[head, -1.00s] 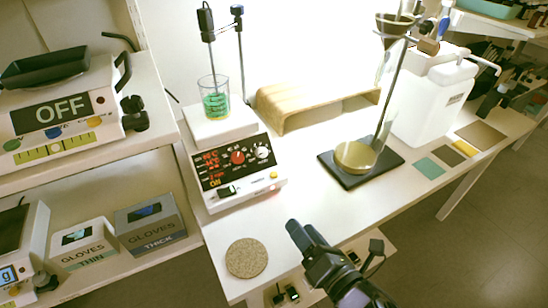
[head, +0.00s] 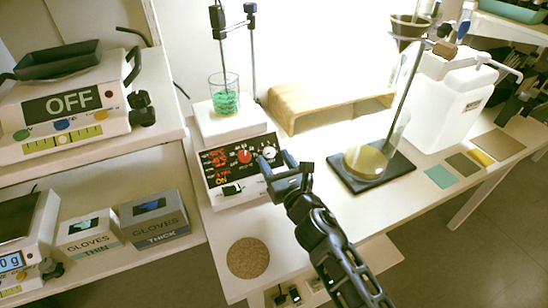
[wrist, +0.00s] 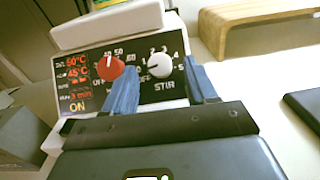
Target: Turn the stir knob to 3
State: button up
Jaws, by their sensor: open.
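The stir knob is the white knob (wrist: 160,67) on the black front panel of the hotplate stirrer (head: 223,123). In the wrist view its scale runs from OFF up through numbers to 5, with STIR printed below. A red knob (wrist: 110,68) sits to its left; it also shows in the head view (head: 244,156). My gripper (wrist: 163,92) is open and empty, its blue fingers below and to either side of the white knob, apart from it as far as I can tell. In the head view my gripper (head: 273,164) is in front of the panel's right part.
A beaker of green liquid (head: 224,103) stands on the stirrer plate under a stand. A wooden riser (head: 290,107) is behind to the right. A dark stand base (head: 340,176) with a flask is at right. A cork mat (head: 248,258) lies in front.

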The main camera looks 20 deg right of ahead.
jog(key=shift+w, duration=0.7)
jog(key=c, duration=1.1)
jog(key=shift+o, duration=0.2)
